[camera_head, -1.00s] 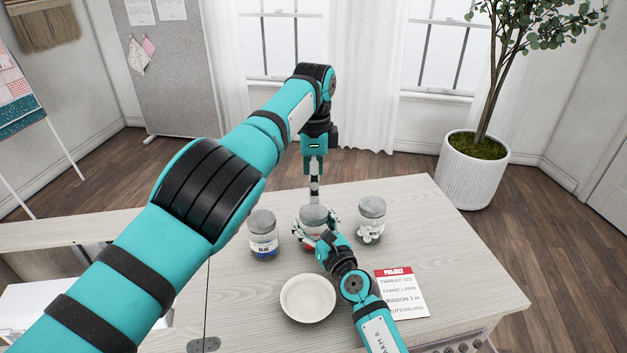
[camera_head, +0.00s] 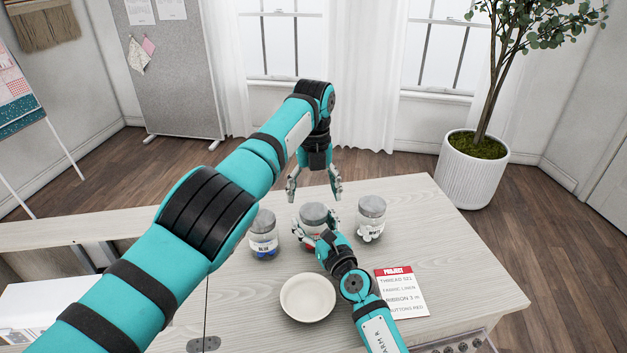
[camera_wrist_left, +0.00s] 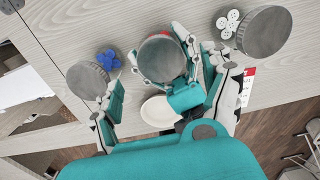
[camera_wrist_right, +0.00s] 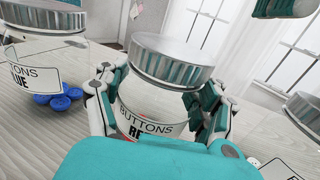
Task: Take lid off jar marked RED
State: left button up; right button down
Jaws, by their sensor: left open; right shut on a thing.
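The jar marked RED (camera_wrist_right: 150,108) stands upright on the table, with "BUTTONS RE" readable on its label in the right wrist view. Its grey metal lid (camera_head: 313,211) sits on its top. My right gripper (camera_head: 314,240) is shut around the jar's body below the lid. My left gripper (camera_head: 314,195) is open and empty above the jar, fingers spread to either side. In the left wrist view the lid (camera_wrist_left: 162,60) lies between and beyond the fingers, with no contact visible. My right gripper hides part of the jar.
The BLUE jar (camera_head: 263,236) stands close on the left and a jar with white buttons (camera_head: 370,220) close on the right, both lidded. A white bowl (camera_head: 308,298) and a project card (camera_head: 401,292) lie nearer. The table's right part is clear.

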aim_at(314, 210)
pick_arm(q)
jog(key=shift+f, duration=2.4)
